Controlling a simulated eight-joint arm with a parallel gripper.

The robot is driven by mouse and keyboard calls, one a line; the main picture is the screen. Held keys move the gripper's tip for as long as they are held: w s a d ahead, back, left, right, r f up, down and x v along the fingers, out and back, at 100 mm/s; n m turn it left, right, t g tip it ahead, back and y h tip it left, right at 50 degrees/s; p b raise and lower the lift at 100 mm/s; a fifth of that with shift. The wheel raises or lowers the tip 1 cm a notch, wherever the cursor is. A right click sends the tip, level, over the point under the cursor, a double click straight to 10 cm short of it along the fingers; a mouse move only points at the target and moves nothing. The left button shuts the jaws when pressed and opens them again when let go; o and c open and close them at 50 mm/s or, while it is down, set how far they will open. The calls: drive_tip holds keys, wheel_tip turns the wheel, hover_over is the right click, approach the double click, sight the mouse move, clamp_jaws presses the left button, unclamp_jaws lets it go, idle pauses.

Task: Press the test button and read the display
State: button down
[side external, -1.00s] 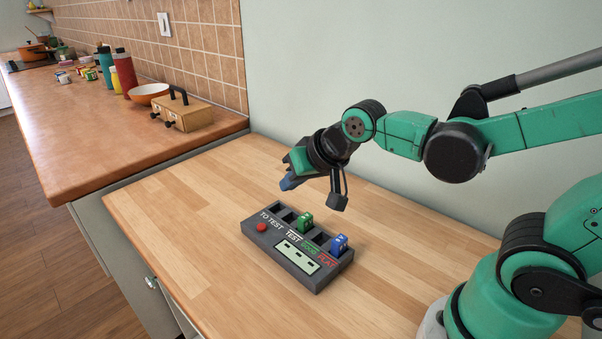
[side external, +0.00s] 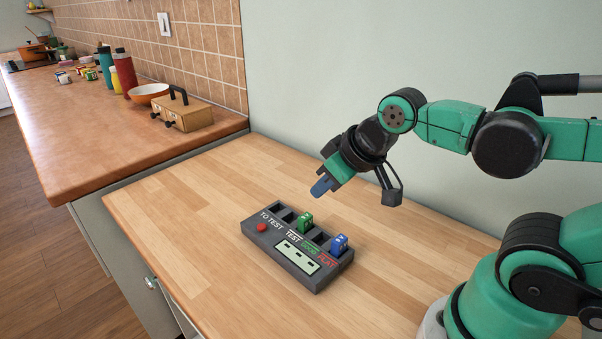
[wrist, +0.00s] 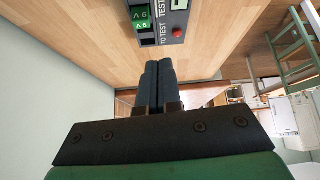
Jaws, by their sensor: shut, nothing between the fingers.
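The dark grey tester box (side external: 318,284) lies on the wooden worktop, with slots along its back and words on its top. Its red test button (side external: 262,227) is at the left end; it also shows in the wrist view (wrist: 177,32). Its pale display (side external: 297,257) shows a few short dark dashes. A green block (side external: 305,223) and a blue block (side external: 339,244) stand in slots; green also shows in the wrist view (wrist: 141,22). My gripper (side external: 321,188) is shut and empty, above and behind the box, apart from it. Its closed fingers show in the wrist view (wrist: 158,66).
The worktop (side external: 190,230) around the box is clear. At the left, an orange-brown counter (side external: 100,130) carries a wooden case (side external: 187,116), a bowl (side external: 148,93) and bottles (side external: 124,72). A plain wall (side external: 350,60) rises behind the worktop.

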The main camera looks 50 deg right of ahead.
drive_tip(key=w+r+n+g, duration=0.2)
drive_tip(key=w+r+n, duration=0.15)
drive_tip(key=n, duration=0.45)
drive_tip(key=n+g+y, duration=0.1)
drive_tip(key=n+g, duration=0.3)
drive_tip(key=n, duration=0.5)
hover_over(262, 225)
drive_tip(key=s+d, duration=0.2)
drive_tip(key=shift+w+a, duration=0.1)
drive_tip(key=shift+a, duration=0.15)
drive_tip(key=shift+f, duration=0.1)
drive_tip(key=f, duration=0.4)
drive_tip(key=w+a+f, duration=0.1)
drive_tip(key=f, duration=0.8)
drive_tip(key=shift+w+a+f, duration=0.15)
drive_tip(key=shift+w+f, duration=0.05)
drive_tip(key=shift+f, duration=0.2)
